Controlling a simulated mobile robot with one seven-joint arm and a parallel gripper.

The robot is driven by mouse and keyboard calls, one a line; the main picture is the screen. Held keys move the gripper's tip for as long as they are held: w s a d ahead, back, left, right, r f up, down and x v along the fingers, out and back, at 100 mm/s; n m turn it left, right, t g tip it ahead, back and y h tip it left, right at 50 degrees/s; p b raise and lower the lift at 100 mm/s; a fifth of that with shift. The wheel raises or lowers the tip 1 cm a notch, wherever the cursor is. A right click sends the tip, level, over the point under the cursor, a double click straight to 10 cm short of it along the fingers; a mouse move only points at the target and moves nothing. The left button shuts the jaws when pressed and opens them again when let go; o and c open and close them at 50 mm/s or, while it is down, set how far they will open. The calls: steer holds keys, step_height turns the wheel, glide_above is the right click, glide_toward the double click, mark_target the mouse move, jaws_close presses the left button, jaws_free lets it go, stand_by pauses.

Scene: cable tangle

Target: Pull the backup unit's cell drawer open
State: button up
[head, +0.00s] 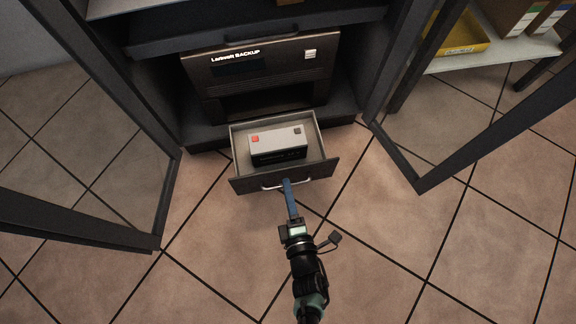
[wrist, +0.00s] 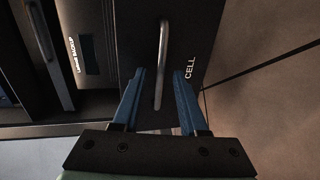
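The backup unit (head: 262,68) is a dark box with "BACKUP" lettering on its front, low in the cabinet. Its cell drawer (head: 242,185) stands pulled well out below it. A grey cell block (head: 277,144) with a red and a dark terminal lies inside the drawer. The pale bar handle (head: 271,188) is on the drawer front; in the wrist view the handle (wrist: 163,50) runs upright beside the word "CELL". My gripper (head: 287,181) is at the handle. In the wrist view its blue fingers (wrist: 159,75) stand apart, one on each side of the bar, with gaps showing.
Open glass cabinet doors stand at left (head: 157,205) and right (head: 420,186) of the drawer. A shelf with a yellow tray (head: 462,36) and binders is at the upper right. The tiled floor (head: 375,240) in front is clear.

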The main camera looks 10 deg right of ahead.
steer(key=p+v, duration=0.4)
steer(key=v, duration=0.9)
stand_by(0.4)
